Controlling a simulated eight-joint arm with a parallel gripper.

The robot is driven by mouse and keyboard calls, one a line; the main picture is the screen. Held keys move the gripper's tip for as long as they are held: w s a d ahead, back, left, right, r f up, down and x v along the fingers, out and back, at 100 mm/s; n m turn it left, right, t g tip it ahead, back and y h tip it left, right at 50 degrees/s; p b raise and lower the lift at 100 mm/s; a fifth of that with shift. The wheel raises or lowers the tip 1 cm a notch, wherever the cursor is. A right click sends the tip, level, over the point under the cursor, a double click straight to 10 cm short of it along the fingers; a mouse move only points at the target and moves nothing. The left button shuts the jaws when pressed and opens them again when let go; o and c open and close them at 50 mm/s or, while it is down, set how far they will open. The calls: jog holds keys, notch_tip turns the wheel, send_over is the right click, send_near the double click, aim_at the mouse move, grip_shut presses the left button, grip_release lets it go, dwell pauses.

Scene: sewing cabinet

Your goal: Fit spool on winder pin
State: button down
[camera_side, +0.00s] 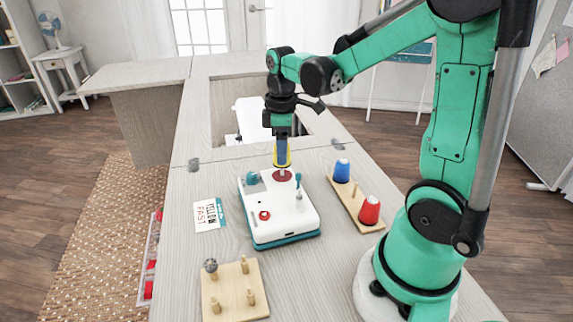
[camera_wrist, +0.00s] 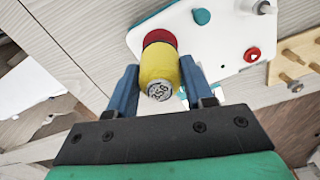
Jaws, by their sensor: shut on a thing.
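My gripper (camera_side: 282,158) is shut on a yellow spool (camera_wrist: 160,68). The blue fingers (camera_wrist: 160,88) press on either side of it in the wrist view. The spool is roughly upright, its round grey label facing the wrist camera. In the side view it is just above or on the dark red disc (camera_side: 283,176) at the back of the white winder (camera_side: 279,219). The disc also shows behind the spool in the wrist view (camera_wrist: 160,37). The winder pin is hidden, so I cannot tell whether the spool is around it or touching the disc.
A blue spool (camera_side: 342,171) and a red spool (camera_side: 369,210) stand on a wooden rack (camera_side: 352,199) to the right. A pegged board (camera_side: 235,292) lies at front left. A printed card (camera_side: 209,215) lies left of the winder. An opening in the cabinet top is behind.

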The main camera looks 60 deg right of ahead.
jog(key=shift+f, duration=1.45)
dwell(2.0)
jog(key=shift+c, duration=1.3)
grip_release()
jog(key=shift+r, duration=0.1)
jog(key=shift+r, duration=2.75)
jog(key=shift+a, duration=0.1)
